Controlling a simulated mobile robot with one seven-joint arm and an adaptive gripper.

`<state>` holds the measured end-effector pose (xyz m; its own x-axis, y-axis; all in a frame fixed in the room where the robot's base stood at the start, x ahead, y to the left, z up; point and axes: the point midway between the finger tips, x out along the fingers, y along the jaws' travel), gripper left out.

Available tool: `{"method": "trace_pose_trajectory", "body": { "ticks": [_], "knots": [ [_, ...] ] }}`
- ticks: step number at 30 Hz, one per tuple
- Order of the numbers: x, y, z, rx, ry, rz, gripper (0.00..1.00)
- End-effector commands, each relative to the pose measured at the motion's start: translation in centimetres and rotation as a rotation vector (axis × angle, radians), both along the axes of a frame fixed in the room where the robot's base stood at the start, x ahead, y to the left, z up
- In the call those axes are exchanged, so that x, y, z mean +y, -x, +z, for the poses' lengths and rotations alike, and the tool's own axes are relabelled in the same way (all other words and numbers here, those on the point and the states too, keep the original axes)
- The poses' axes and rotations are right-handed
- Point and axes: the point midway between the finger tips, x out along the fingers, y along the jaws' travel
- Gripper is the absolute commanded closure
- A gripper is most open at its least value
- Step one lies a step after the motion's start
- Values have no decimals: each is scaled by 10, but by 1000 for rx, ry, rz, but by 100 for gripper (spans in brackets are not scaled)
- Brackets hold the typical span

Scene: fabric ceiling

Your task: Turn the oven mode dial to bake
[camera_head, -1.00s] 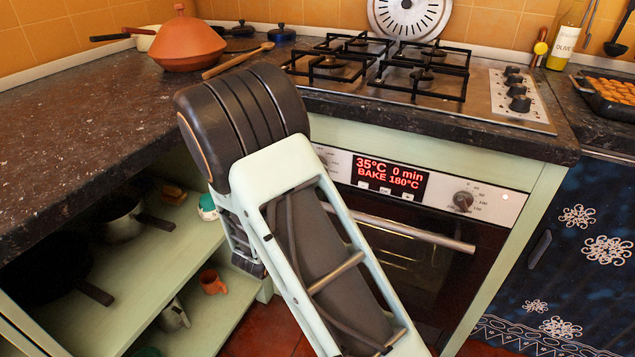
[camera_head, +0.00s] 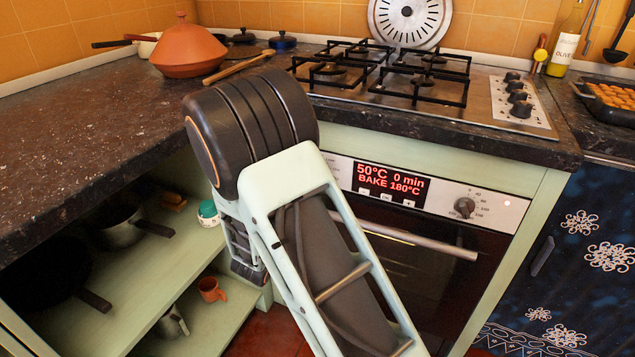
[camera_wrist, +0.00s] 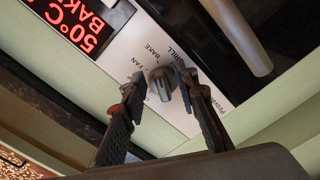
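The oven mode dial (camera_wrist: 161,83) is a small grey knob on the white panel (camera_wrist: 128,50) in the wrist view. Labels FAN, BAKE and GRILL are printed around it; I cannot tell exactly which one it points at. My gripper (camera_wrist: 161,84) is open, with one fingertip on each side of the dial and small gaps showing. In the head view my arm hides the gripper and the mode dial. The oven display (camera_head: 391,183) reads 50°C, 0 min, BAKE 180°C; it also shows, tilted, in the wrist view (camera_wrist: 75,22).
A second knob, the temperature dial (camera_head: 464,207), sits right of the display. The oven door handle (camera_head: 420,238) runs below the panel. The dark countertop (camera_head: 90,130) and gas hob (camera_head: 390,80) lie above. Open shelves (camera_head: 165,275) with pots are at left.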

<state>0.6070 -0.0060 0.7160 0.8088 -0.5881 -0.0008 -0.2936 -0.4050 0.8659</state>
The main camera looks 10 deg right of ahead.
Motion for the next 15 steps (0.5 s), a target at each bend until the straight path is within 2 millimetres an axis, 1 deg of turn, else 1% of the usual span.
{"method": "trace_pose_trajectory", "body": {
  "ticks": [9,11,15],
  "knots": [
    [3,3,0,0,0,2,72],
    [7,8,0,-1,0,3,72],
    [22,28,0,1,0,5,72]
  ]
}}
